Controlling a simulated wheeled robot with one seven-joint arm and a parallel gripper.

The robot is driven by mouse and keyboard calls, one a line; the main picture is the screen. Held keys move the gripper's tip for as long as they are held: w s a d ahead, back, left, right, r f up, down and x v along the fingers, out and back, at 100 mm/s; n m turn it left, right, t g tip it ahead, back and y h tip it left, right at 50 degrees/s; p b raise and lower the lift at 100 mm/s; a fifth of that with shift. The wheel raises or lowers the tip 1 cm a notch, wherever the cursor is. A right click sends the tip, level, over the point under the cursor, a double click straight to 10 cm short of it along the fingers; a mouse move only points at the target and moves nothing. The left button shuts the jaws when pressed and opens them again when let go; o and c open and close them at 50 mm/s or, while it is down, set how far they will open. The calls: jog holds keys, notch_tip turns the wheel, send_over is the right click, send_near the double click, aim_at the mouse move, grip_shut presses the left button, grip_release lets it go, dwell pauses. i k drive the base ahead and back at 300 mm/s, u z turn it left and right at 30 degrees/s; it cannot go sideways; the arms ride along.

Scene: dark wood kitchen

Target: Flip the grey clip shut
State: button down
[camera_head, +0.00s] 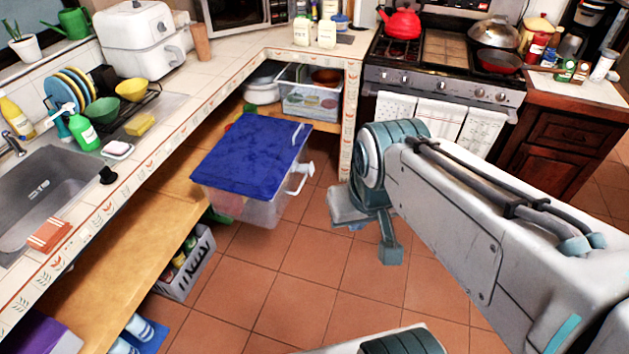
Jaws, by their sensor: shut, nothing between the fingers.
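A clear plastic bin (265,212) with a blue lid (250,150) sits at the edge of the low wooden shelf and juts out over the floor. A light grey clip (300,178) stands out from the bin's right side, below the lid's edge, tilted away from the wall. My gripper (390,252) is to the right of the bin and clip, apart from them in the picture, pointing downward. It is shut and empty. Its fingertips are small in view and partly hidden by my wrist.
The counter (190,105) runs above the shelf (165,205) on the left. Another clear bin (308,104) stands farther back on the shelf. A crate (187,262) stands below. The stove (445,75) is behind my arm. The tiled floor (285,300) in front is clear.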

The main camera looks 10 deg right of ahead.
aim_at(309, 168)
jog(key=u, duration=0.3)
jog(key=i, duration=1.15)
jog(key=z, duration=0.7)
